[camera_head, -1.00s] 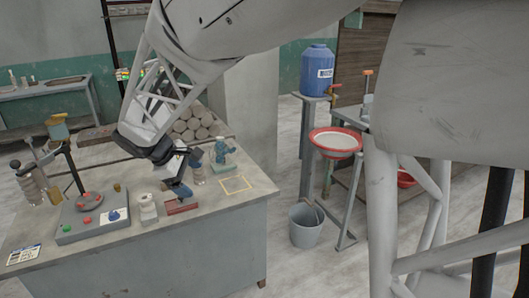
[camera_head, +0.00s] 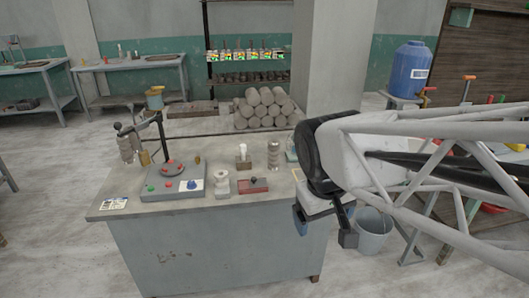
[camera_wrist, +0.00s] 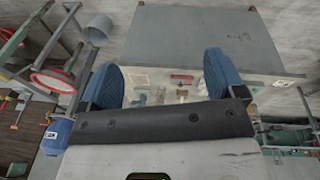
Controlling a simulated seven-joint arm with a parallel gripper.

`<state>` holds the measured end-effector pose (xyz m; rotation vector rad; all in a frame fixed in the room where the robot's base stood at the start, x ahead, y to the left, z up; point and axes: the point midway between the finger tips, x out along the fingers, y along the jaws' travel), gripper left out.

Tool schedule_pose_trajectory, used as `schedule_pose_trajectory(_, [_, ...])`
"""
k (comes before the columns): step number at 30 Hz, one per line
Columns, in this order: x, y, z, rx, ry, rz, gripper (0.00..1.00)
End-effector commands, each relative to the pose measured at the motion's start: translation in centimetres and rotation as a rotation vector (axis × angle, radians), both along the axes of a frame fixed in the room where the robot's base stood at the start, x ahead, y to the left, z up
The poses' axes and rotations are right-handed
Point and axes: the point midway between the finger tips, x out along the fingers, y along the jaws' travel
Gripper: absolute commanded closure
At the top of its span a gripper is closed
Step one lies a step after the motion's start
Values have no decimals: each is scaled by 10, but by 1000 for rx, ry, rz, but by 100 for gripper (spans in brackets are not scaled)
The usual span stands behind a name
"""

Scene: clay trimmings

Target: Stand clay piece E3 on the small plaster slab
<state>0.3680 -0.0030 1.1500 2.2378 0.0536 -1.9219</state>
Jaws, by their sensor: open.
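My gripper (camera_head: 325,225) hangs off the right end of the grey table (camera_head: 215,250), apart from everything on it. In the wrist view its two blue fingers (camera_wrist: 163,78) are spread wide with nothing between them. I cannot read any label, so I cannot tell which piece is E3. A pale stacked piece (camera_head: 221,185), a grey ribbed column (camera_head: 273,156) and a white-topped piece on a brown block (camera_head: 243,158) stand on the table. I cannot pick out the small plaster slab for certain; my arm hides the table's right end.
A grey device with a red disc and buttons (camera_head: 174,184) takes up the table's left part. A reddish block with a dark knob (camera_head: 253,185) lies near the front edge. A grey bucket (camera_head: 373,235) stands on the floor at right. Grey logs (camera_head: 264,108) are piled behind.

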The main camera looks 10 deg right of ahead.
Motion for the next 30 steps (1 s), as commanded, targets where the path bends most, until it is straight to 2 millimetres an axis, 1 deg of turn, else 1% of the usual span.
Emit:
schedule_pose_trajectory(1, [-12,-1,-2,23,-17,-32,11])
schedule_pose_trajectory(3, [-24,-1,-4,52,-37,-74,11])
schedule_pose_trajectory(6, [-38,-1,-7,85,-58,-118,11])
schedule_pose_trajectory(9, [-47,-1,-9,107,-74,-149,11])
schedule_pose_trajectory(14, [-52,-1,-11,122,-83,-169,11])
schedule_pose_trajectory(30, [-52,0,-11,121,-82,-168,11])
